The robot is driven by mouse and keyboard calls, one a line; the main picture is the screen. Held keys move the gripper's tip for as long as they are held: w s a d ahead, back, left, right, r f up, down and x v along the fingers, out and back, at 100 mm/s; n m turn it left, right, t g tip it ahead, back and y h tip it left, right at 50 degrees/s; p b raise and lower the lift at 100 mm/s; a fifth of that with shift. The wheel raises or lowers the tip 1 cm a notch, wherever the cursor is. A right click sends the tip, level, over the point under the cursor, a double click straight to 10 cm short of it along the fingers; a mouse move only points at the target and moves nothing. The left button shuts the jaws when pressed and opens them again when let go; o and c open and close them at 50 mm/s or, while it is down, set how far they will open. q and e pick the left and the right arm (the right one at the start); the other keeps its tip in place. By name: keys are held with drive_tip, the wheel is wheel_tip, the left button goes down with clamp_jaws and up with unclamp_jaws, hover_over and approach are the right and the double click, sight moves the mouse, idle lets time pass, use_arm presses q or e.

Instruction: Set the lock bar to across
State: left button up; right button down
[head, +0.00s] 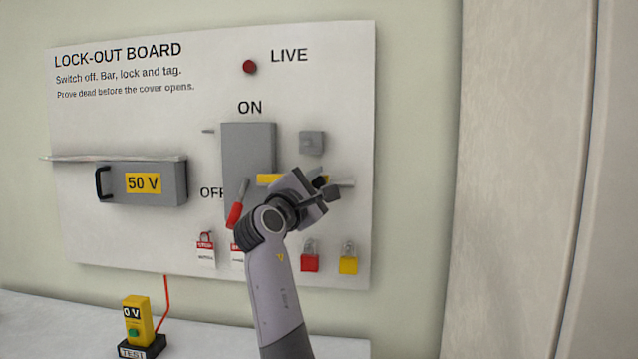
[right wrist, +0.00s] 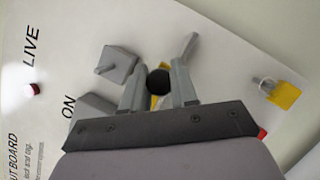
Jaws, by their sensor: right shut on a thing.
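The lock bar (head: 268,180) is a yellow strip lying about level across the lower part of the grey switch box (head: 248,148). My right gripper (head: 322,184) is at the bar's right part and hides some of it. In the right wrist view my right gripper (right wrist: 158,88) has its two fingers on either side of a round black knob (right wrist: 158,81), shut on it. A grey rod end shows past the fingers. The red-handled switch lever (head: 235,214) points down, by the OFF label. My left gripper is not in view.
A grey block (head: 312,142) sticks out above my right gripper. A red padlock (head: 310,258) and a yellow padlock (head: 348,259) hang below. The 50 V cover box (head: 170,183) is at left, and a yellow tester (head: 137,318) stands below.

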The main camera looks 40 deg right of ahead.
drive_tip(key=shift+w+a+r+p, duration=0.1)
drive_tip(key=shift+w+a+p, duration=0.4)
drive_tip(key=shift+w+a, duration=0.6)
drive_tip(key=shift+w+a+r+p, duration=0.1)
drive_tip(key=shift+w+a+p, duration=0.5)
drive_tip(key=shift+w, duration=0.65)
drive_tip(key=shift+a, duration=0.2)
drive_tip(key=c, duration=1.1)
unclamp_jaws()
drive_tip(key=shift+o, duration=1.2)
drive_tip(key=shift+w+f, duration=0.2)
drive_tip(key=shift+w, duration=0.1)
drive_tip(key=shift+s, duration=0.15)
drive_tip(key=b+v, duration=0.2)
drive_tip(key=v, duration=0.5)
